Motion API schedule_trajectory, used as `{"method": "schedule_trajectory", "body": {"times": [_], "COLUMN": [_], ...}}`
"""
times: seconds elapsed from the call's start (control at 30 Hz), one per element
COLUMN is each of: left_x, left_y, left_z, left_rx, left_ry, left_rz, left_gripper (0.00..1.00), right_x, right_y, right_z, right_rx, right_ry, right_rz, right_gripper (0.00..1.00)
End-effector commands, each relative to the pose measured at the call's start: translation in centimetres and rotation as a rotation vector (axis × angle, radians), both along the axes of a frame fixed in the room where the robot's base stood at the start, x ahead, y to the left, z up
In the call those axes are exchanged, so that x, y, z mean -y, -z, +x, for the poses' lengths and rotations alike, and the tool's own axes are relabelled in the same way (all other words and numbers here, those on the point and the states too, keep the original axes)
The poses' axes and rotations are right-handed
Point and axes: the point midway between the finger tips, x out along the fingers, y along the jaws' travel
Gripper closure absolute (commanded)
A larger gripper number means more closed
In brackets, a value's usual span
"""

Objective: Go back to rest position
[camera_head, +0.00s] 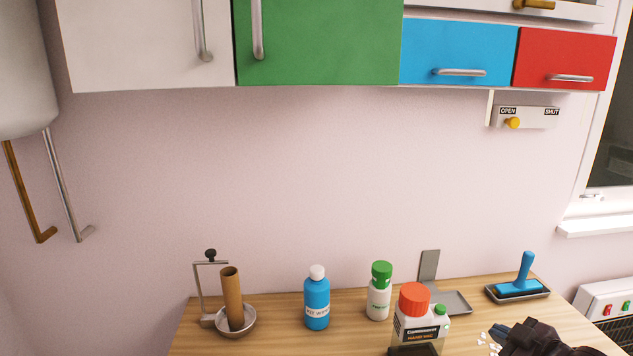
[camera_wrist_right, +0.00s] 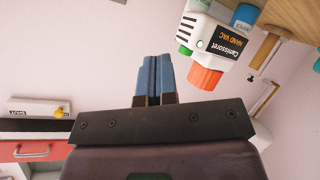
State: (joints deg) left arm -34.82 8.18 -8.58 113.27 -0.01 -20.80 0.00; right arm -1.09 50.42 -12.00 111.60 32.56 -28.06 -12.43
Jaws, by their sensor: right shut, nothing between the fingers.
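My right gripper (camera_head: 500,332) is at the bottom right of the head view, over the right part of the wooden counter, to the right of a white hand vac bottle with an orange cap. In the right wrist view its blue fingers (camera_wrist_right: 153,80) are pressed together with nothing between them. The hand vac bottle (camera_head: 421,318) stands apart from the fingers; it also shows in the right wrist view (camera_wrist_right: 213,45). My left gripper is in neither view.
The wooden counter (camera_head: 270,325) holds a blue bottle (camera_head: 317,300), a green-capped bottle (camera_head: 379,292), a bowl with a brown tube (camera_head: 232,300) and a blue-handled tool on a tray (camera_head: 522,280). White bits lie near my right gripper. Cabinets (camera_head: 320,40) hang above.

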Motion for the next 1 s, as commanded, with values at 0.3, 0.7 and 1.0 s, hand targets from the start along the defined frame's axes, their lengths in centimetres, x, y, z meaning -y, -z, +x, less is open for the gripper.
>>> {"method": "schedule_trajectory", "body": {"times": [0.3, 0.7, 1.0], "left_x": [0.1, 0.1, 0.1], "left_y": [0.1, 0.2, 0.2], "left_z": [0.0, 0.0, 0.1], "left_rx": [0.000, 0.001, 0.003], "left_ry": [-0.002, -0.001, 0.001], "left_rz": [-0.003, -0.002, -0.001], "left_gripper": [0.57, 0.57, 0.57], "right_x": [-4.1, -8.8, -9.5], "right_y": [8.9, 18.0, 20.4], "right_z": [-6.9, -18.2, -22.1], "right_rx": [0.015, -0.127, -0.200], "right_ry": [0.178, 0.418, 0.482], "right_rz": [0.179, 0.322, 0.359], "right_gripper": [1.00, 1.00, 1.00]}}
